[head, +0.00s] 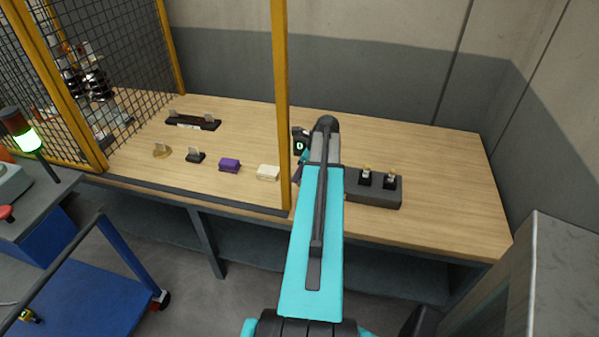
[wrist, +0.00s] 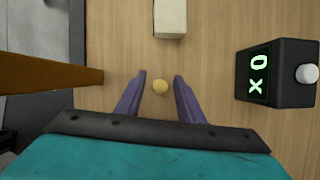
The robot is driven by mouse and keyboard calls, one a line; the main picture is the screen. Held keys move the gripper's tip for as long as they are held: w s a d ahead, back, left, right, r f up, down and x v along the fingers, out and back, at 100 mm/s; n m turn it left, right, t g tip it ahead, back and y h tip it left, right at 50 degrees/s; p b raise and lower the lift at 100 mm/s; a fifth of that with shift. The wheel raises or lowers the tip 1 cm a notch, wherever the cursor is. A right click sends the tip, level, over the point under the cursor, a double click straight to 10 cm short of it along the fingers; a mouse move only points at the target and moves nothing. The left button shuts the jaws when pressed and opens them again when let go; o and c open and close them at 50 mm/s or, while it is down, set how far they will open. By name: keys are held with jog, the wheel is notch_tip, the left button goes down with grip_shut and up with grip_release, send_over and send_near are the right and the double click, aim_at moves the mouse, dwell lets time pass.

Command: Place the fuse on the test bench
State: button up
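My gripper (wrist: 160,80) points down over the wooden bench top (head: 440,160), its two purple fingers apart. A small round yellow piece (wrist: 160,86) shows between the fingers, with a gap on each side. It may be the fuse seen end-on; I cannot tell for sure, nor its height. In the head view my arm hides that piece and most of the gripper. A black tester with a lit green display (wrist: 270,75) and a white knob stands right of the gripper in the wrist view; it also shows in the head view (head: 299,141).
A cream block (head: 268,172), purple block (head: 229,165) and small black holder (head: 196,155) line the front. A yellow post (head: 281,100) stands close left of my arm. A dark block (head: 374,194) with two upright pieces sits right. The bench's far right is clear.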

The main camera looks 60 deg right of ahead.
jog(key=shift+r, duration=0.1)
jog(key=b+v, duration=0.1)
jog(key=v, duration=1.1)
jog(key=shift+b, duration=0.35)
jog(key=shift+w+r, duration=0.1)
dwell(0.7)
